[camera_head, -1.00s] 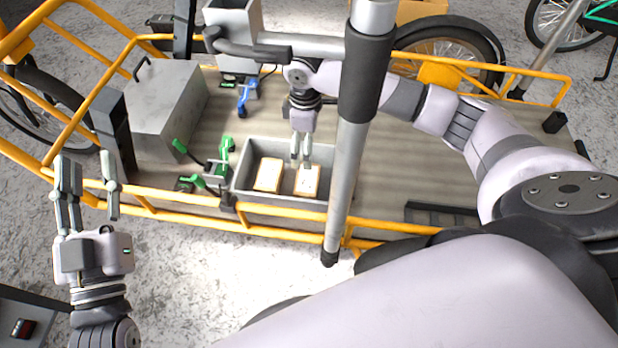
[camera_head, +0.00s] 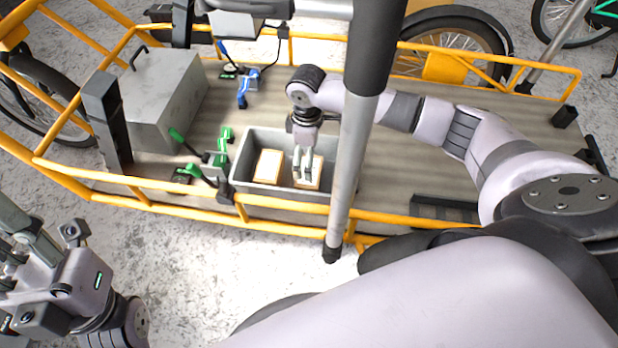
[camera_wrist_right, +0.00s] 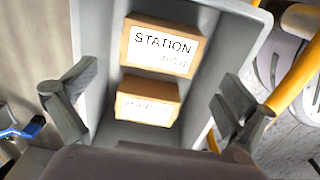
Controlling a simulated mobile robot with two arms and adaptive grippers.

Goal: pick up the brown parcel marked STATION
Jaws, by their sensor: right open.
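The brown parcel marked STATION (camera_wrist_right: 160,48) lies in a grey open box, label facing up, in the upper middle of the right wrist view. In the head view it is the right-hand parcel (camera_head: 313,181), partly hidden by my right gripper (camera_head: 303,174). My right gripper is open; in the wrist view its fingers (camera_wrist_right: 155,100) stand wide apart, on either side of the parcels. I cannot tell how high they are above them. My left gripper (camera_head: 40,238) is at the lower left of the head view, partly cut off, away from the box.
A second brown parcel (camera_wrist_right: 147,101) with a blurred label lies beside the first. The grey box (camera_head: 239,165) stands on a cargo bed (camera_head: 430,165) with yellow rails (camera_head: 165,203). Green clamps (camera_head: 221,150), a blue clamp (camera_head: 243,93) and a large grey case (camera_head: 165,95) are to its left.

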